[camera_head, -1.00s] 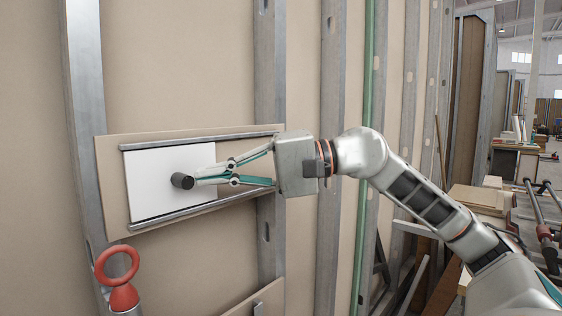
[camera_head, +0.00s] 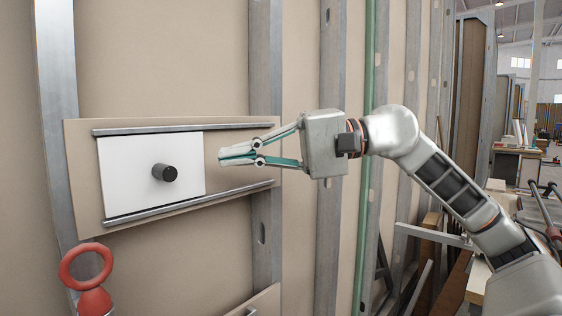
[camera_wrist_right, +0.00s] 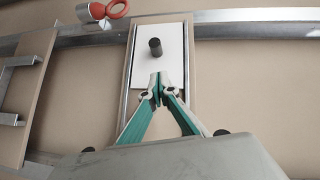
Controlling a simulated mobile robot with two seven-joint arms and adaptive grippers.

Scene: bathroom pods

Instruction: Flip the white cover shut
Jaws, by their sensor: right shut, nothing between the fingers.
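The white cover (camera_head: 125,185) is a flat panel with a dark round knob (camera_head: 165,173). It sits between two metal rails (camera_head: 190,200) at the left part of a beige board on the wall. It also shows in the right wrist view (camera_wrist_right: 172,38), with its knob (camera_wrist_right: 155,47) beyond the fingertips. My right gripper (camera_head: 222,158) is shut and empty, to the right of the cover and apart from the knob. In the wrist view its fingers (camera_wrist_right: 159,80) overlap the cover's near edge. My left gripper is not in view.
A red ring-topped object (camera_head: 90,280) stands at the lower left, below the board. Metal studs (camera_head: 265,100) and a green pipe (camera_head: 370,80) run up the wall. Wood and metal pieces (camera_head: 490,210) lie at the right. The board's right part between the rails is bare.

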